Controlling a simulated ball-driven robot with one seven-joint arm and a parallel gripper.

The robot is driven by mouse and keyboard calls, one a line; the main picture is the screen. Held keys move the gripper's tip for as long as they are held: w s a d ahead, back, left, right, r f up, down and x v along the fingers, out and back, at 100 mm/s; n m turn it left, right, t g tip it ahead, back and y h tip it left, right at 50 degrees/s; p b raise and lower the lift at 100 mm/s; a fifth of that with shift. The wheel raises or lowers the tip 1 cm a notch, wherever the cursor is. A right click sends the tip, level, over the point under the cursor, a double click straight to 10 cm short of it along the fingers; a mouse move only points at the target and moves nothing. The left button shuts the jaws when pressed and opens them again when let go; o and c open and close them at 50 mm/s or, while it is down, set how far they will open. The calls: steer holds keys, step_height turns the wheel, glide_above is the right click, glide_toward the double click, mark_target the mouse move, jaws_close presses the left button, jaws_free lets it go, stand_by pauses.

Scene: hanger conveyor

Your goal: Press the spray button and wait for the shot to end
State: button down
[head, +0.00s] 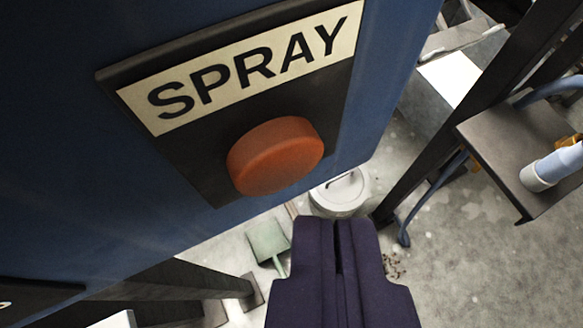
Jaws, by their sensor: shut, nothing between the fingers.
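The spray button (276,156) is a round orange-red knob that stands out from a dark plate. A cream label (245,66) above it reads "SPRAY". The plate is on a blue panel (90,190) that fills the upper left of the head view. My gripper (338,222) is dark, shut and empty, at the lower middle of the view. In the picture its tips are below and a little right of the button, with a visible gap between them. The distance in depth is hard to tell.
A dark post (450,120) and a small shelf (510,160) with a blue-and-white bottle (553,166) stand at the right. On the grey floor below are a lidded pale bucket (340,193) and a green dustpan (268,243). A dark frame leg lies at lower left.

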steer(key=s, duration=0.1)
steer(key=s+d+p, duration=0.1)
steer(key=s, duration=0.1)
steer(key=s+d, duration=0.1)
steer(key=shift+s+p, duration=0.35)
steer(key=shift+p, duration=0.05)
stand_by(0.6)
